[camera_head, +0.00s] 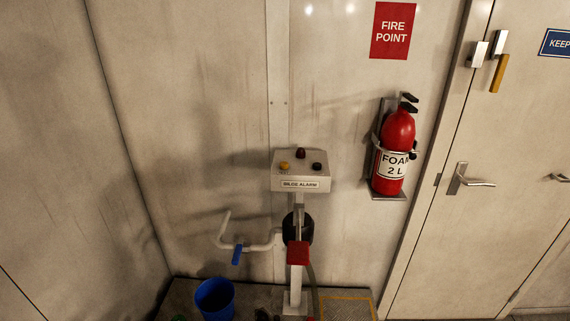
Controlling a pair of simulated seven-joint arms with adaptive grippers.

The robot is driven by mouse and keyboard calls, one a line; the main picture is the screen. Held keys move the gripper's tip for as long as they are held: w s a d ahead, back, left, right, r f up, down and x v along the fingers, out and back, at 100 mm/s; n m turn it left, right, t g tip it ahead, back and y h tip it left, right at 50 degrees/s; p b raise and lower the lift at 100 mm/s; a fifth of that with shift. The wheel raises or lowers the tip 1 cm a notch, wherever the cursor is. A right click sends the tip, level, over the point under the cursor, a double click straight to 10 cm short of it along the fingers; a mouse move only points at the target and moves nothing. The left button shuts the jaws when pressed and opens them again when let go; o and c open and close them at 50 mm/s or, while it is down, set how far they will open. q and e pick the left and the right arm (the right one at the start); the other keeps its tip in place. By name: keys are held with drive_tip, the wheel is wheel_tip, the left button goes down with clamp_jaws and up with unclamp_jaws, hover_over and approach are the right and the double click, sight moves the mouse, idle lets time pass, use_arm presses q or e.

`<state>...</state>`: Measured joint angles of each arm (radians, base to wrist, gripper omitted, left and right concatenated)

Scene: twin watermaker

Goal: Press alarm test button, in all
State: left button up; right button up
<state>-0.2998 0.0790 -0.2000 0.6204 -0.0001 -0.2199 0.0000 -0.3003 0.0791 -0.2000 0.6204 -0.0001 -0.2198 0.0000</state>
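A pale alarm box (301,171) with a label reading "BILGE ALARM" stands on a white post in the middle of the camera_head view. On its sloped top are a yellow button (284,166) at the left, a dark red dome (301,153) at the back and a dark button or knob (317,167) at the right. Small lettering near them is too small to read, so I cannot tell which one is marked test. Neither of my grippers shows in this view, and nothing touches the box.
A red fire extinguisher (396,147) hangs on the wall right of the box. A bent white pipe with a blue handle (237,255) is at the lower left. A red block (298,253) is below the box. A blue bucket (214,299) stands on the floor.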

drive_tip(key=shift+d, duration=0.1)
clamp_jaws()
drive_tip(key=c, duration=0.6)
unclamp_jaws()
